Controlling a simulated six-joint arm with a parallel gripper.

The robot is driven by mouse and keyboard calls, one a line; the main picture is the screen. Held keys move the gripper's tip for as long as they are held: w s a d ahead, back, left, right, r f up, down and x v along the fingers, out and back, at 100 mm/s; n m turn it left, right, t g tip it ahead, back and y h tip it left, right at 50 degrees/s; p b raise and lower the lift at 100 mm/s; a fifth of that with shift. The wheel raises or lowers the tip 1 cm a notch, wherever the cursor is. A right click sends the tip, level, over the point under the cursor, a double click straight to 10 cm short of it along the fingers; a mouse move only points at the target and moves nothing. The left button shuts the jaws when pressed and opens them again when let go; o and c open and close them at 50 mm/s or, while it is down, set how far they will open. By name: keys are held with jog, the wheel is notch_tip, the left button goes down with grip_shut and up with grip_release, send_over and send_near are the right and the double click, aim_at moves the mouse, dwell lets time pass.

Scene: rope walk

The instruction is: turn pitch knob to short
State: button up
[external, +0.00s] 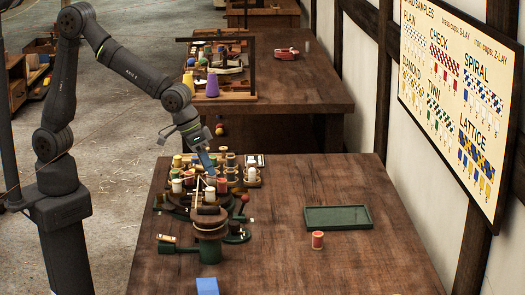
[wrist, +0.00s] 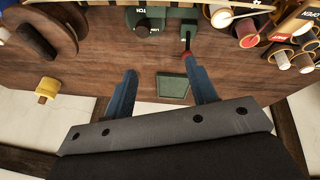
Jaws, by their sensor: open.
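A dark round knob (wrist: 143,29) sits on a green panel (wrist: 165,15) at the top of the wrist view, beside small white labels, partly cut off, that look like pitch markings. I cannot tell its setting. A dark lever with a red tip (wrist: 187,53) hangs from the panel's right side. My gripper (wrist: 160,76) is open and empty, with two blue fingers below the panel in the picture. The right fingertip overlaps or nearly meets the red tip; I cannot tell if they touch. In the external view my gripper (external: 207,162) is above the crowded rope machine (external: 207,228).
Several thread spools (external: 230,170) crowd around the machine. A green tray (external: 338,217) and a red spool (external: 317,240) stand to the right, a blue block (external: 207,286) in front. In the wrist view, a yellow spool (wrist: 46,88) is left and several cylinders (wrist: 285,55) are right.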

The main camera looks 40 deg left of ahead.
aim_at(233, 223)
jog(key=d+f+m, duration=0.2)
jog(key=f, duration=0.3)
jog(key=d+f+m, duration=0.2)
jog(key=d+f, duration=0.1)
jog(key=f, duration=0.2)
jog(key=w+d+f+m, duration=0.1)
jog(key=d+f+m, duration=0.1)
jog(key=d+f, duration=0.1)
jog(key=shift+d+f+m, duration=0.15)
jog(key=shift+f+m, duration=0.15)
jog(key=shift+f, duration=0.6)
jog(key=c, duration=1)
